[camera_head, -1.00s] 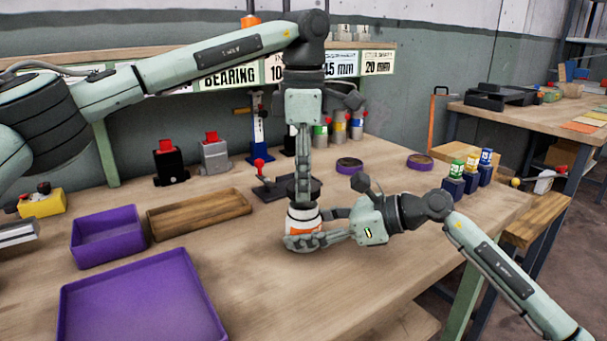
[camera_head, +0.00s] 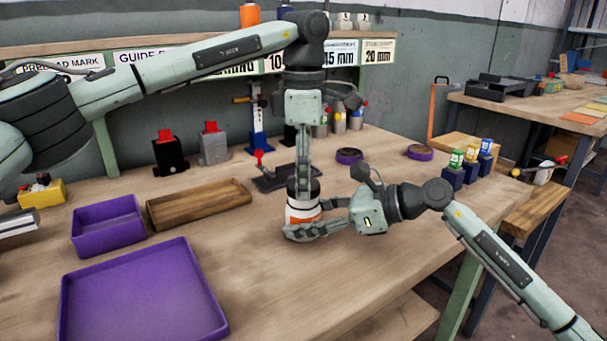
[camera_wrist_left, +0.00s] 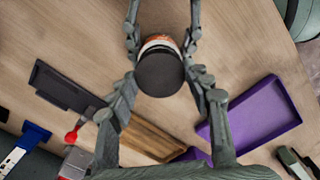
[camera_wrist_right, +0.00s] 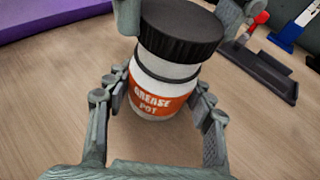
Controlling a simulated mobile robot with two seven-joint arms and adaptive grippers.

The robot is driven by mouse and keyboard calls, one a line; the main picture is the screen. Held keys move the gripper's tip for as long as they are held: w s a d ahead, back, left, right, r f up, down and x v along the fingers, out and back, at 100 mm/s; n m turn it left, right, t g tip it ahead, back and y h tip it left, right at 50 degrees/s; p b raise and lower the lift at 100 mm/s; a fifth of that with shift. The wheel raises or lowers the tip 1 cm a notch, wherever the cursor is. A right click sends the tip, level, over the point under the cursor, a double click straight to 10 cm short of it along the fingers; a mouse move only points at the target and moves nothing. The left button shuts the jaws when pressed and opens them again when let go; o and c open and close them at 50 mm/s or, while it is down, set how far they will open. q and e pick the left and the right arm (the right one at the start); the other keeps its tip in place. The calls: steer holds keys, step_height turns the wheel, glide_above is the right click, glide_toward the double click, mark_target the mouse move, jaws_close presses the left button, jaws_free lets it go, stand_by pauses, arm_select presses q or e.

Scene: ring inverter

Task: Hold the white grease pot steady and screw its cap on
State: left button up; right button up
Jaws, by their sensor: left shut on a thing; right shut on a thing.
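The white grease pot (camera_head: 301,214) with its orange label stands upright on the workbench. The label also shows in the right wrist view (camera_wrist_right: 157,100). The black cap (camera_wrist_right: 182,32) sits on top of the pot, with a white band and a dark ring below it. How far it is threaded cannot be told. My left gripper (camera_head: 304,184) points straight down and is shut on the cap, which the left wrist view shows from above (camera_wrist_left: 160,73). My right gripper (camera_head: 318,224) reaches in low from the right and is shut around the pot's body.
A purple tray (camera_head: 215,322), a smaller purple bin (camera_head: 76,243) and a wooden tray (camera_head: 158,225) lie to the left. A dark plate with a red-knobbed lever (camera_head: 275,183) is behind the pot. Purple rings (camera_head: 349,156) and small bottles (camera_head: 455,175) stand behind right. The front bench is clear.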

arm_select(q)
steer(key=shift+f, duration=0.55)
steer(key=m, duration=0.5)
steer(key=shift+m, duration=0.4)
steer(key=m, duration=1.4)
steer(key=shift+m, duration=0.3)
steer(key=m, duration=0.5)
steer(key=shift+m, duration=0.4)
steer(key=o, duration=0.7)
steer(key=shift+c, duration=0.2)
